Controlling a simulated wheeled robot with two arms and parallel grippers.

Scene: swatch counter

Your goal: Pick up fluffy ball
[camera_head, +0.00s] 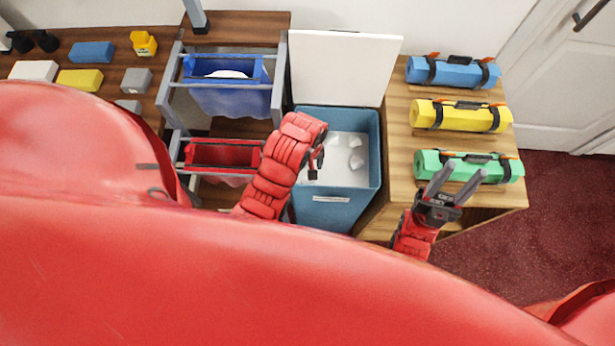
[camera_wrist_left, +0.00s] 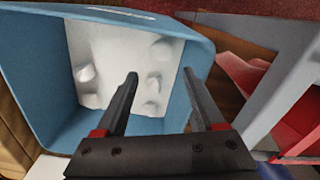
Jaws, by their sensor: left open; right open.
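Several small white lumps (camera_head: 357,161), which may be fluffy balls, lie on the white inside of an open blue bin (camera_head: 340,213). Their texture is too small to tell. The lumps (camera_wrist_left: 153,85) also show in the left wrist view, beyond and between my fingers. My left gripper (camera_head: 316,162) is over the left part of the bin. In the wrist view its two dark fingers (camera_wrist_left: 160,77) are apart with nothing between them. My right gripper (camera_head: 453,183) has its fingers apart and empty, at the front edge of the green roll (camera_head: 468,166).
The bin's white lid (camera_head: 345,65) stands raised behind it. A rack with a blue tray (camera_head: 222,68) and a red tray (camera_head: 220,155) is to the left. A yellow roll (camera_head: 455,116) and a blue roll (camera_head: 452,73) lie on the wooden counter at right.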

